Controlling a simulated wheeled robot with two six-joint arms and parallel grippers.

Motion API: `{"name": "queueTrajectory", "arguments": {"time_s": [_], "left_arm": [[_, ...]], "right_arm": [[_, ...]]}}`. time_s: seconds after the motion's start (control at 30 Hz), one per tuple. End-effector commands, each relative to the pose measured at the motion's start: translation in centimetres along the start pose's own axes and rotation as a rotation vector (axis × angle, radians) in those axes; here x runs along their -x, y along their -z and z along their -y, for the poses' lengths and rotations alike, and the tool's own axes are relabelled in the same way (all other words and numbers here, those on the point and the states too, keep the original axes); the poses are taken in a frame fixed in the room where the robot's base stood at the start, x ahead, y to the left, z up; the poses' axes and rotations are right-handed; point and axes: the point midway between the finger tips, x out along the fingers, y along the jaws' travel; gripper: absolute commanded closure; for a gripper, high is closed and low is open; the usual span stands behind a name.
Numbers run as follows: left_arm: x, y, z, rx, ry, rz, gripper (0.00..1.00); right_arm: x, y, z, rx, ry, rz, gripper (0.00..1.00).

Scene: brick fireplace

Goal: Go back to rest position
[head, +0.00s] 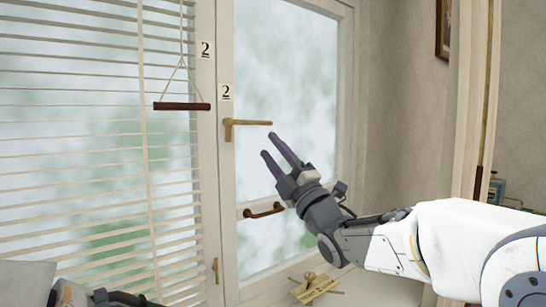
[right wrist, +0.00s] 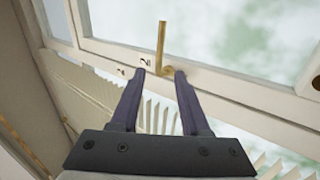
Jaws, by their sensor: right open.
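My right gripper (head: 275,153) is raised in front of the right-hand window (head: 285,60) in the head view. Its two dark purple fingers are apart, with nothing between them. The fingertips are just below the brass window handle (head: 247,123), which lies level; I cannot tell the exact gap. In the right wrist view the open fingers (right wrist: 158,75) point toward the window frame, and the handle (right wrist: 162,42) shows just beyond them. My left arm (head: 95,297) shows only as a bit at the bottom left of the head view; its gripper is not seen.
White blinds (head: 90,160) cover the left window, with a dark pull bar (head: 181,106) on cords. A second, darker handle (head: 263,210) is lower on the right window. A small wooden object (head: 314,288) lies on the sill (head: 370,290). A curtain-side post stands at the right.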

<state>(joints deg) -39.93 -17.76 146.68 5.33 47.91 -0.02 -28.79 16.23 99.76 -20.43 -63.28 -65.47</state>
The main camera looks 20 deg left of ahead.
Motion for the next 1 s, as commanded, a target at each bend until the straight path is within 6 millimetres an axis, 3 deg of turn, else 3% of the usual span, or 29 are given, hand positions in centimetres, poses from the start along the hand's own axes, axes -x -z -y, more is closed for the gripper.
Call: {"name": "queueTrajectory", "arguments": {"time_s": [0.27, 0.4, 0.47, 0.57, 0.67, 0.8, 1.0], "left_arm": [[0.1, 0.0, 0.0, 0.000, 0.000, 0.000, 0.50], [1.1, 0.1, -0.1, 0.000, 0.000, 0.000, 0.50], [1.9, 0.1, -0.1, 0.000, 0.000, 0.000, 0.50], [3.5, 0.2, -0.2, 0.000, 0.000, 0.000, 0.50], [5.1, 0.3, -0.4, 0.000, 0.000, 0.000, 0.50], [7.2, 0.4, -0.5, 0.000, 0.000, 0.000, 0.50], [9.7, 0.5, -0.7, 0.000, 0.000, 0.000, 0.50]], "right_arm": [[0.0, 0.0, 0.0, -0.004, 0.005, 0.002, 0.54], [0.3, -0.2, 0.8, -0.084, 0.099, 0.059, 0.54], [1.0, -0.5, 1.7, -0.162, 0.188, 0.119, 0.54], [3.8, -0.7, 4.1, -0.343, 0.386, 0.272, 0.54], [8.6, -0.2, 6.7, -0.538, 0.594, 0.468, 0.54], [17.8, 1.9, 8.9, -0.782, 0.863, 0.785, 0.54], [32.2, 6.9, 8.1, -1.014, 1.168, 1.280, 0.54]]}}
